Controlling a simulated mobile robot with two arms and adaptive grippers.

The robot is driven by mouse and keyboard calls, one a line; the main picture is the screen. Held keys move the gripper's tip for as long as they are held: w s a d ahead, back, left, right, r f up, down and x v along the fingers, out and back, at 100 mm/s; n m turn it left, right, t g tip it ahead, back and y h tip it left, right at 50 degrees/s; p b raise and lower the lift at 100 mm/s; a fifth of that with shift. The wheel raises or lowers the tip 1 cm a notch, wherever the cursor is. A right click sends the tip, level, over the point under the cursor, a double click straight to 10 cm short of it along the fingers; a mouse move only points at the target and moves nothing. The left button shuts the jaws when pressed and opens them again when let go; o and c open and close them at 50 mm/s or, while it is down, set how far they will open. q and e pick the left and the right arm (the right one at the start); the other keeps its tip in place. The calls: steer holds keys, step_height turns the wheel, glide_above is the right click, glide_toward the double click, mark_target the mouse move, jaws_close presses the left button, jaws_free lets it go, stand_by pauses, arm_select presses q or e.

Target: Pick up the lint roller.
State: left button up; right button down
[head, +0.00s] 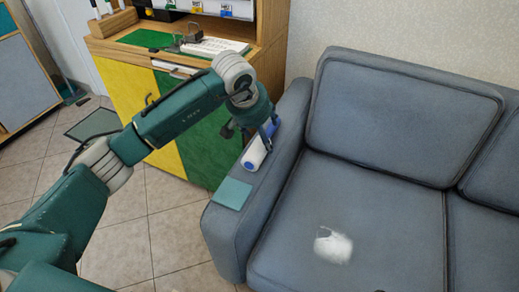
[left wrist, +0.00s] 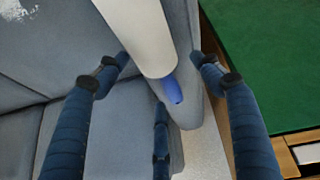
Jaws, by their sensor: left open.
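The lint roller (head: 255,155), a white cylinder with blue parts at its ends, lies along the top of the grey sofa's left armrest. In the left wrist view its white roll (left wrist: 140,30) comes in from the top, with a blue handle (left wrist: 172,88) at its lower end. My left gripper (head: 262,131) is over the far part of the roller, fingers pointing down. In the left wrist view the open fingers (left wrist: 160,60) stand on either side of the roller, apart from it. The arm hides some of its far end. My right gripper is out of view.
The sofa armrest (head: 233,235) also bears a flat teal square (head: 232,193) near its front. A white fluffy patch (head: 333,245) is on the seat. A yellow and green cabinet (head: 160,100) stands close behind the armrest. Tiled floor (head: 120,240) is open at left.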

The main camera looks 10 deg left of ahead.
arm_select(q)
steer(key=x, duration=0.3)
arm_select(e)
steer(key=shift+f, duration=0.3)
arm_select(q)
steer(key=shift+r, duration=0.1)
steer(key=c, duration=1.2)
steer(key=shift+o, duration=0.2)
